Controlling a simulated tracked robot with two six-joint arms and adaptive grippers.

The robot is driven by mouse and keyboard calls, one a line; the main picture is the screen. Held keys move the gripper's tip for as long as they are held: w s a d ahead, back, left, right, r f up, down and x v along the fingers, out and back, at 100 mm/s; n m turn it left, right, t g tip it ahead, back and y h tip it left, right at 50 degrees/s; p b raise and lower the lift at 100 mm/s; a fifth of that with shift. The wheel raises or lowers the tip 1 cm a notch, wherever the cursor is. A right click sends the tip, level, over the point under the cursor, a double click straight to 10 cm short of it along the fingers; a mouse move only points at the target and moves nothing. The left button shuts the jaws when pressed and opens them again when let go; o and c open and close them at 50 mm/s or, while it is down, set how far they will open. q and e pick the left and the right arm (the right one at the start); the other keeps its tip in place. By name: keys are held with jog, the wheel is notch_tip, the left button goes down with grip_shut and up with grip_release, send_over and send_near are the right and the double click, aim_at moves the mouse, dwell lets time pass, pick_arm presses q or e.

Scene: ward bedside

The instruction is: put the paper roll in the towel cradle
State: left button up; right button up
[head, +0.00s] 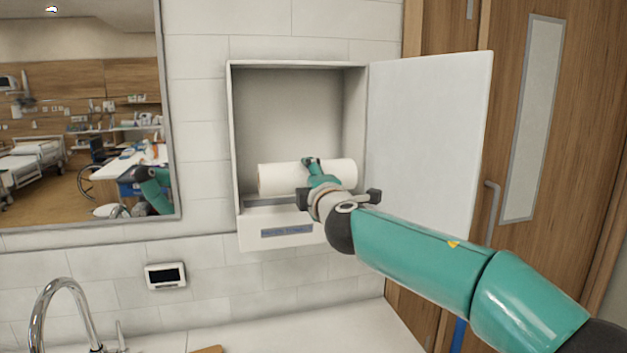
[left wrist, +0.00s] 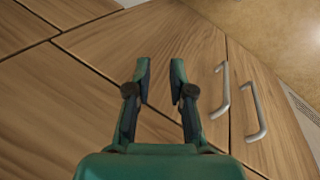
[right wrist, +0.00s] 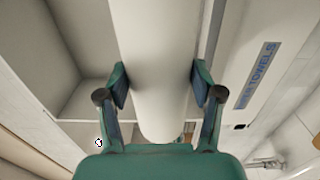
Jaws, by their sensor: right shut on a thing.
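The white paper roll (head: 275,179) lies level inside the open towel box in the head view. My right gripper (head: 317,168) is shut on it near its middle. In the right wrist view the roll (right wrist: 155,60) runs between both fingers (right wrist: 160,88), which touch its sides. The towel cradle (head: 262,203) is the lower part of the white wall box, just under the roll. I cannot tell whether the roll rests on it. My left gripper (left wrist: 160,85) shows only in its wrist view, fingers apart and nothing between them.
The box door (head: 428,140) stands open to the right, close above my right arm. A towel label (head: 286,231) is on the box front. A mirror (head: 85,110), a small wall display (head: 165,275) and a tap (head: 65,310) are at left. Wooden cabinet doors (left wrist: 75,95) are near my left gripper.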

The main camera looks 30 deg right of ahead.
jog(key=p+x, duration=0.1)
jog(key=x, duration=0.1)
jog(key=shift+w+d, duration=0.1)
jog(key=shift+w, duration=0.3)
jog(key=shift+p+x, duration=0.5)
jog(key=shift+x, duration=0.25)
jog(key=p+x, duration=0.1)
jog(key=x, duration=0.1)
jog(key=f+p+x, duration=0.1)
jog(key=x, duration=0.1)
jog(key=shift+w, duration=0.1)
jog(key=shift+w+d+f, duration=0.1)
jog(key=shift+w+f, duration=0.1)
jog(key=shift+w, duration=0.1)
jog(key=shift+w+d+f, duration=0.15)
jog(key=shift+w+f, duration=0.05)
jog(key=shift+w, duration=0.25)
jog(key=shift+w+d+f, duration=0.1)
jog(key=shift+w+f, duration=0.1)
jog(key=shift+w, duration=0.25)
jog(key=o, duration=1.5)
jog(key=shift+o, duration=0.2)
jog(key=shift+a+f, duration=0.1)
jog(key=shift+f, duration=0.05)
